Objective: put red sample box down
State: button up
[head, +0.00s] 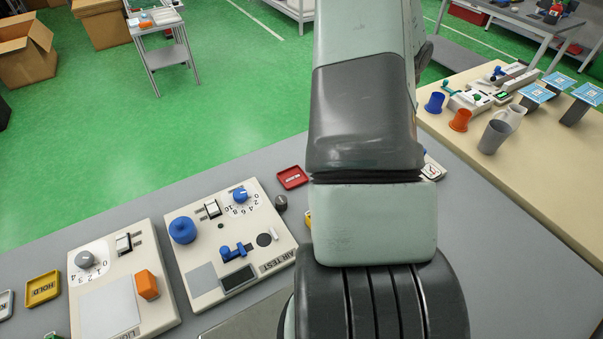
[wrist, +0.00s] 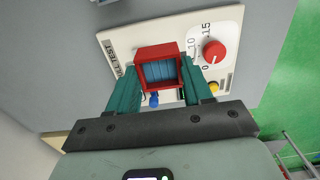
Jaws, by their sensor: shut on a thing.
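The red sample box (wrist: 158,51) shows in the wrist view as an open red frame with blue, ribbed contents. My gripper (wrist: 160,68) is shut on it, with one teal finger at each side. The box appears in front of a cream test panel (wrist: 113,42) marked "TEST". I cannot tell whether the box touches the panel. The box and fingers hide part of the panel. In the head view my arm hides the gripper and the box.
The cream panel has a red knob (wrist: 213,51) and a yellow button (wrist: 213,87). In the head view, the grey bench holds the AIR TEST panel (head: 205,273), another cream panel (head: 160,315), a red tray (head: 292,177) and a yellow HOLD tray (head: 43,289). Cups stand on the right table (head: 545,180).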

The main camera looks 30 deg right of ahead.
jog(key=w+a+f, duration=0.1)
jog(key=w+a, duration=0.4)
jog(key=a, duration=0.6)
jog(key=w+a, duration=0.5)
jog(key=a, duration=0.6)
jog(key=f, duration=0.6)
jog(key=shift+w+a, duration=0.2)
jog(key=shift+a, duration=0.05)
jog(key=shift+f, duration=2)
jog(key=o, duration=1)
jog(key=shift+f, duration=0.15)
jog(key=shift+o, duration=0.2)
